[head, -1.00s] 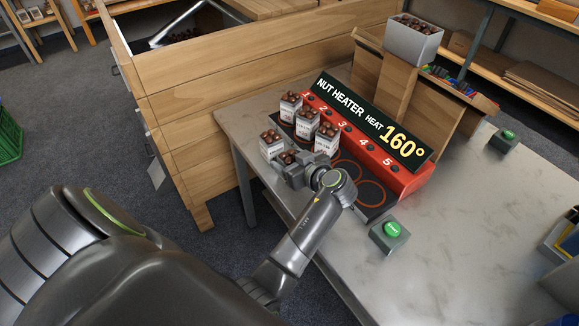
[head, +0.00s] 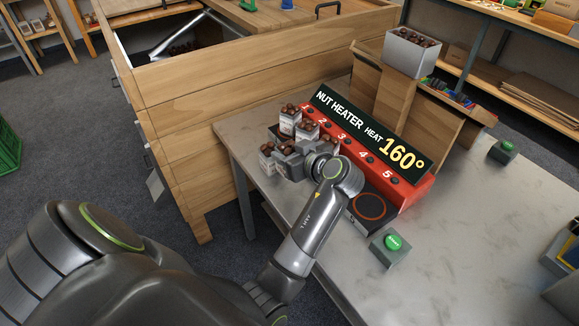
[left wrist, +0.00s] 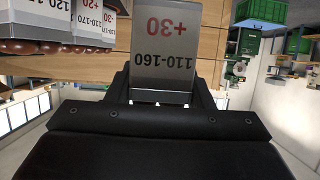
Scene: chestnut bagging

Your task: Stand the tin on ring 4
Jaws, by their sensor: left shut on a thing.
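My left gripper (head: 290,161) is shut on a tin (left wrist: 165,42), a grey-white box marked +30 and 110-160 in the left wrist view. In the head view the gripper mostly hides it; the brown chestnuts at its top seem to show. Other chestnut tins stand close by on the heater: one at ring 1 (head: 289,121), one beside it (head: 306,133), one partly behind my wrist (head: 327,148). Ring 5 (head: 370,206) is bare and glows orange. Ring 4 is hidden behind my left wrist. My right gripper is out of view.
The red heater front (head: 362,158) with numbers 1 to 5 and the 160° sign (head: 370,130) stand behind the rings. A green button box (head: 390,246) sits in front of ring 5. A chestnut bin (head: 412,54) is at the back.

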